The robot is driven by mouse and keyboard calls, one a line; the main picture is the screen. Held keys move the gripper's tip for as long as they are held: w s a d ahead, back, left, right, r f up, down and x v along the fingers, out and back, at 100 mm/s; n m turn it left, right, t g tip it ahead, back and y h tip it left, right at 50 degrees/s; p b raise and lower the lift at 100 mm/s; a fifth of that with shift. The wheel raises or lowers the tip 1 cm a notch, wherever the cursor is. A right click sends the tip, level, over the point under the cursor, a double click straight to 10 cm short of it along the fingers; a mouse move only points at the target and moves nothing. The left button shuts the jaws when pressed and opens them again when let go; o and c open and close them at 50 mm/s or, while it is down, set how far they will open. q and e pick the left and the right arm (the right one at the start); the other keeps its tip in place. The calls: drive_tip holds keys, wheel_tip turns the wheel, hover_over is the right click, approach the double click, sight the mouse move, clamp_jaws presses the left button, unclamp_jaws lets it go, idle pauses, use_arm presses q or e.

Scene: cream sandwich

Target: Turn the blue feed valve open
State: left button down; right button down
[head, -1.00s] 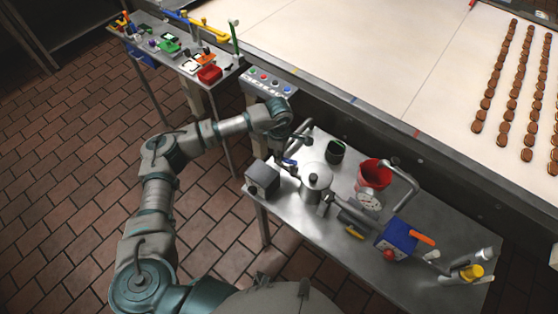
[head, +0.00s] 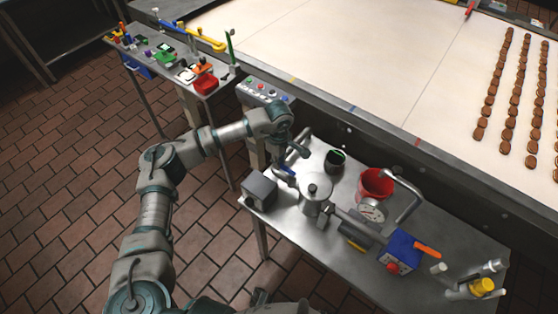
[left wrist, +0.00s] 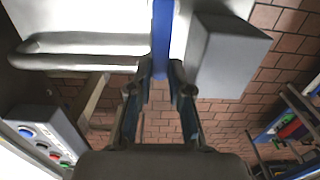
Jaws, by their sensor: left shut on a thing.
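The blue feed valve handle (head: 289,174) is at the left end of the steel table, beside a bent metal pipe and the grey box. It shows as a blue bar (left wrist: 162,35) at the top middle of the left wrist view. My left gripper (left wrist: 161,72) is shut on the near end of this bar, with one finger on each side. In the head view the left gripper (head: 281,165) reaches down to the handle, and its fingers partly hide it. The valve body is hard to make out. My right gripper is not in view.
A grey box (head: 259,190), a lidded metal pot (head: 315,188), a dark cup (head: 335,160), a red bucket (head: 375,185) and a blue box with an orange lever (head: 402,250) crowd the steel table. A button panel (head: 264,92) stands behind, beside the conveyor (head: 330,60).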

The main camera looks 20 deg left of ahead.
use_arm(q)
drive_tip(key=shift+w+r, duration=0.1)
drive_tip(key=c, duration=1.1)
unclamp_jaws()
wheel_tip(320, 180, up, 12)
drive_tip(key=shift+f, duration=0.15)
drive_tip(key=shift+f, duration=0.1)
